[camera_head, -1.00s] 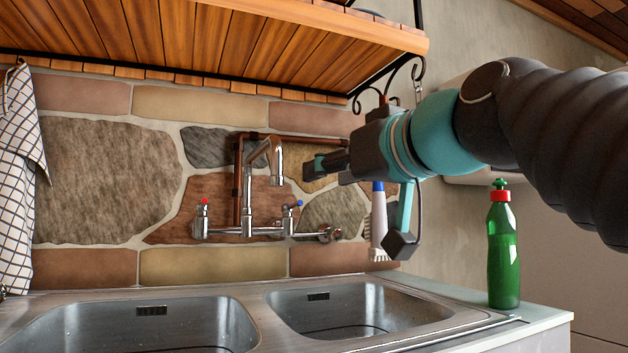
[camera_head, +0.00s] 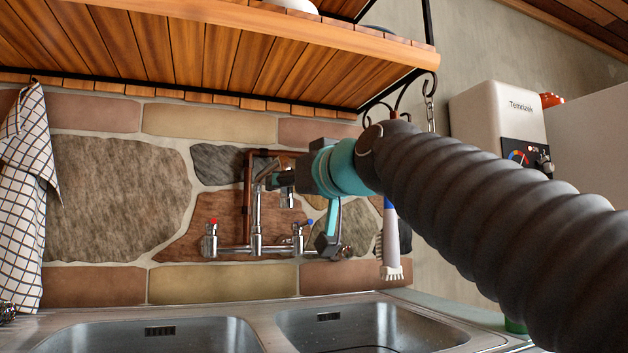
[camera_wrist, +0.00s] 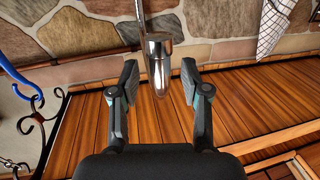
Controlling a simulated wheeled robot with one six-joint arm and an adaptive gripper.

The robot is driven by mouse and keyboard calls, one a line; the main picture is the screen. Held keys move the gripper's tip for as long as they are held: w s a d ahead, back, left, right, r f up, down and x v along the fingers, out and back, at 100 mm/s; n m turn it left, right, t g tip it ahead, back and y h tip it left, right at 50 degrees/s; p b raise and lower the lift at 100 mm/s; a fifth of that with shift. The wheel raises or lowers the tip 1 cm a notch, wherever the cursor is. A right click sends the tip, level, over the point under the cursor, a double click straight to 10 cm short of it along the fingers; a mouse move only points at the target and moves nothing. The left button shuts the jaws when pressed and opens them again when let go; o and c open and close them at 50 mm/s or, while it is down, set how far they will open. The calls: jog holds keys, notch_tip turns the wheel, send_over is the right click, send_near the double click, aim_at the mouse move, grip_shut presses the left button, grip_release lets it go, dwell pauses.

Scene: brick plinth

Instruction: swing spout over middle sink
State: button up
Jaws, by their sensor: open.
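The chrome spout (camera_head: 263,172) belongs to a wall tap (camera_head: 257,238) with a red-marked handle (camera_head: 211,238) and a blue-marked handle (camera_head: 299,236). My gripper (camera_head: 274,181) is up at the spout; in the head view its fingers partly cover it. In the wrist view, my gripper (camera_wrist: 158,84) is open, with the spout (camera_wrist: 158,62) between its two fingers and a gap on each side. Below are a left sink basin (camera_head: 150,338) and a right sink basin (camera_head: 365,332), both seen only in part. The spout's outlet is partly hidden in the head view.
A wooden shelf (camera_head: 250,55) hangs just above my arm. A white brush (camera_head: 391,245) hangs on the wall right of the tap. A checked towel (camera_head: 22,200) hangs at the left. A white heater (camera_head: 497,120) is on the right. My arm mostly hides the green bottle (camera_head: 515,326).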

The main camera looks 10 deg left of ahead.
jog(key=shift+w+a, duration=0.5)
jog(key=shift+w, duration=0.05)
grip_shut()
jog(key=shift+s+a, duration=0.1)
